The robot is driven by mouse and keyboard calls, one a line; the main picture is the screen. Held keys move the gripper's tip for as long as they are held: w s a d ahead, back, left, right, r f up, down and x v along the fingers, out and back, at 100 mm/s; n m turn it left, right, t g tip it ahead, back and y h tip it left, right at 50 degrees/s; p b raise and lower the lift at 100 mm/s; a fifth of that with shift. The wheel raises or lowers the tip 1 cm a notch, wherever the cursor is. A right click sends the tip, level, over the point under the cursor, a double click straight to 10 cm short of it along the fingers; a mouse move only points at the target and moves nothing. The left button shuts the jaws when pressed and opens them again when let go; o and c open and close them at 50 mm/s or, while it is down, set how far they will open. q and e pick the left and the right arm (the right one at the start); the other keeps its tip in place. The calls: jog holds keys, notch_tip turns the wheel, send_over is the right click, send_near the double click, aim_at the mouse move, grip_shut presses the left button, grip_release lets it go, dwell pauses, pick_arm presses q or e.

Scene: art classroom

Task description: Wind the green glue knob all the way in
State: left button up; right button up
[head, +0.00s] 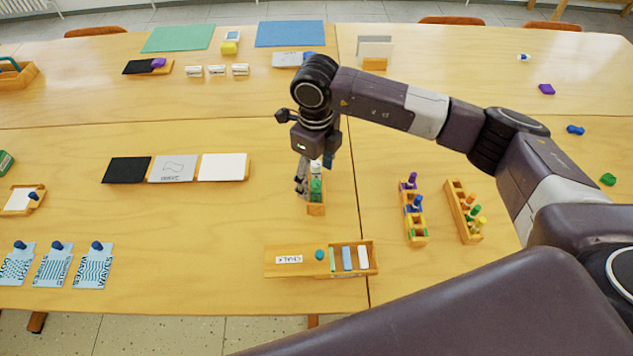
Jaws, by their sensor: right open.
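A small wooden holder (316,209) stands near the middle of the table. A green part (316,186), which looks like the glue knob, shows in it, with a white piece (316,168) behind it. My right gripper (313,178) points down over this holder. It is open, with one finger at the left of the holder and the other at the back right. The gripper partly covers the holder's far end. I cannot tell whether a finger touches the knob. My left gripper is not in view.
A wooden chalk box (272,262) lies in front of the holder. Two wooden racks (417,240) (473,237) with coloured pegs stand to the right. A panel row with black, grey and white squares (224,167) lies left. Table between holder and panels is clear.

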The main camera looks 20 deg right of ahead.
jog(key=shift+f+b, duration=0.7)
jog(key=shift+f, duration=0.15)
jog(key=c, duration=1.6)
jog(key=shift+o, duration=0.2)
jog(key=shift+n+b, duration=1.9)
jog(key=shift+n, duration=0.6)
jog(key=shift+n+b, duration=1.9)
jog(key=shift+n, duration=0.7)
jog(key=shift+n+b, duration=0.35)
jog(key=shift+n, duration=0.25)
